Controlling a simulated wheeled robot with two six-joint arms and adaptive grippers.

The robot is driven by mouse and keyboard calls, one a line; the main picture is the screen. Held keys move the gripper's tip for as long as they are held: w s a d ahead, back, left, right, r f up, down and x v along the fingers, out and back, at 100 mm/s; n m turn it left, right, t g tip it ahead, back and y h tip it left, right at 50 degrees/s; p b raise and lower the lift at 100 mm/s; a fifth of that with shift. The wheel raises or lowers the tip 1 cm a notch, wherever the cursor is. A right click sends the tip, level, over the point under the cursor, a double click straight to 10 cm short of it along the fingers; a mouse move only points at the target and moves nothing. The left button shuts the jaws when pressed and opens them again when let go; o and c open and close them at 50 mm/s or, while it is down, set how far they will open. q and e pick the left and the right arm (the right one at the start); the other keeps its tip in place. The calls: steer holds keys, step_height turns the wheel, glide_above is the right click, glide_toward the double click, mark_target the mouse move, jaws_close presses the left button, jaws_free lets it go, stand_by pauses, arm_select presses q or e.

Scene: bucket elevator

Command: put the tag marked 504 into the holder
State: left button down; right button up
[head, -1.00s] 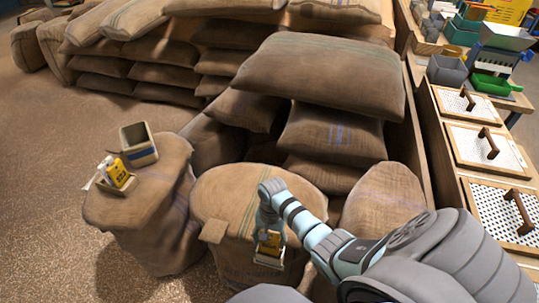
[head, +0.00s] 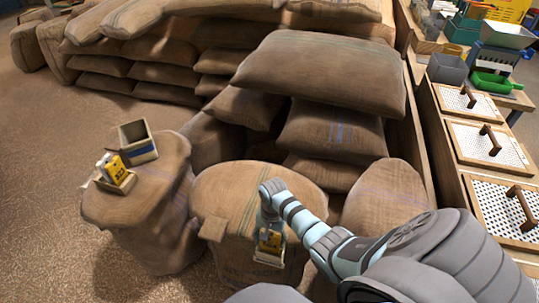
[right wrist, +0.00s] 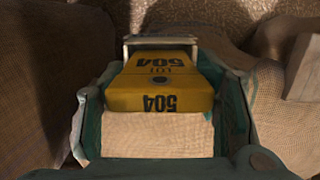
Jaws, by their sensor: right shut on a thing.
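The yellow tag marked 504 (right wrist: 158,90) fills the middle of the right wrist view. My right gripper (head: 270,233) is shut on it, with a finger along each side. In the head view the tag (head: 270,241) hangs in front of the middle sack. A pale frame, apparently the holder (head: 269,257), shows at its lower end; it also shows in the right wrist view (right wrist: 160,41), at the tag's far end. The tag overlaps the frame in the picture; I cannot tell how deep it sits. My left gripper is not in view.
The left sack (head: 150,225) bears a wooden tray (head: 118,187) with yellow tags (head: 113,168), their markings too small to read, and an open box (head: 138,143). The middle sack's top (head: 235,190) is bare. Piled sacks stand behind, with white perforated panels (head: 480,145) at right.

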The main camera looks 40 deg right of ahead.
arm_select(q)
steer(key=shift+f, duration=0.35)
arm_select(e)
steer(key=shift+s+a+f, duration=0.35)
steer(key=shift+a+f, duration=0.1)
steer(key=shift+f, duration=0.2)
steer(key=o, duration=1.2)
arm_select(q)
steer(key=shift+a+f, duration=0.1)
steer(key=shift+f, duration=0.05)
arm_select(e)
steer(key=shift+a, duration=0.1)
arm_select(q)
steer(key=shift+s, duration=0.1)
arm_select(e)
steer(key=r, duration=0.6)
steer(key=d+r, duration=0.1)
steer(key=r, duration=0.2)
steer(key=shift+w, duration=0.4)
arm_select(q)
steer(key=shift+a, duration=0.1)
arm_select(e)
steer(key=shift+d+r, duration=0.2)
steer(key=shift+r, duration=0.1)
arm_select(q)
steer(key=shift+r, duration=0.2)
arm_select(e)
steer(key=shift+r, duration=0.15)
